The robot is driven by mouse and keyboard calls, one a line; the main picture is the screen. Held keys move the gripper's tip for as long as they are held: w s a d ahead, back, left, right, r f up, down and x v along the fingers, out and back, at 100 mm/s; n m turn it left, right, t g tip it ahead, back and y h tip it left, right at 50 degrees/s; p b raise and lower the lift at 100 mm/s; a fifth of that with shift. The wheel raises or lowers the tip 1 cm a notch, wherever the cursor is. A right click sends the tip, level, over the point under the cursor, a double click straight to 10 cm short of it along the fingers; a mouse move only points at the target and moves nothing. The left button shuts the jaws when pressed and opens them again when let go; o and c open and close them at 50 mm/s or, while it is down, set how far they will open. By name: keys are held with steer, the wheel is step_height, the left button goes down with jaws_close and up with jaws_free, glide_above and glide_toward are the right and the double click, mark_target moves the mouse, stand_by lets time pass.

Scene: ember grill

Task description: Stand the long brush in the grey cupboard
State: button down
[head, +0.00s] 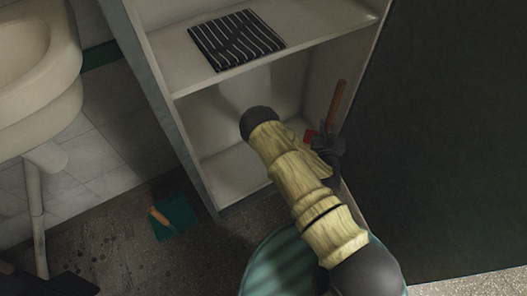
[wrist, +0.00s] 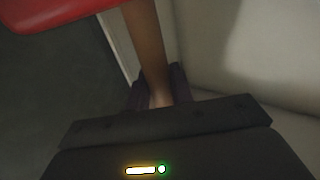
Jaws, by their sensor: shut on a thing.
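The grey cupboard (head: 160,92) stands open-fronted in the middle of the head view, with a shelf above a lower bay. My gripper (head: 329,143) is at the right side of the lower bay, shut on the brown handle of the long brush (head: 338,104). The handle rises above the jaws, leaning slightly right. In the wrist view the handle (wrist: 146,45) runs up from between the fingers (wrist: 160,92). A red part (head: 309,136) shows beside the jaws and at the wrist view's upper left (wrist: 60,12); I cannot tell how it joins the handle. The brush's lower end is hidden.
A black and white striped cloth (head: 236,40) lies on the cupboard shelf. A teal piece with an orange handle (head: 175,218) lies on the floor at left. A ribbed teal bin (head: 275,264) stands beneath my arm. A pale basin (head: 40,110) is at far left, a dark panel (head: 450,140) at right.

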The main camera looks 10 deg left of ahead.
steer(key=shift+r, duration=0.1)
steer(key=shift+w+a+f+b, duration=0.15)
steer(key=shift+a+f+b, duration=0.15)
steer(key=shift+f+b, duration=0.1)
steer(key=a+f+n+y+b, duration=0.1)
steer(key=a+f+y+b, duration=0.1)
steer(key=a+f+b, duration=0.3)
steer(key=w+a+f+n+g+y+b, duration=0.1)
steer(key=a+f+n+y+b, duration=0.1)
steer(key=a+b, duration=0.5)
steer(key=a+f+n+y+b, duration=0.2)
steer(key=a+f+b, duration=0.4)
steer(key=a, duration=1)
steer(key=shift+w+f+g+y, duration=0.15)
steer(key=shift+f+g+y, duration=0.25)
steer(key=shift+f+y, duration=0.5)
step_height(320, 180, down, 6)
steer(key=b, duration=0.4)
steer(key=shift+f, duration=0.15)
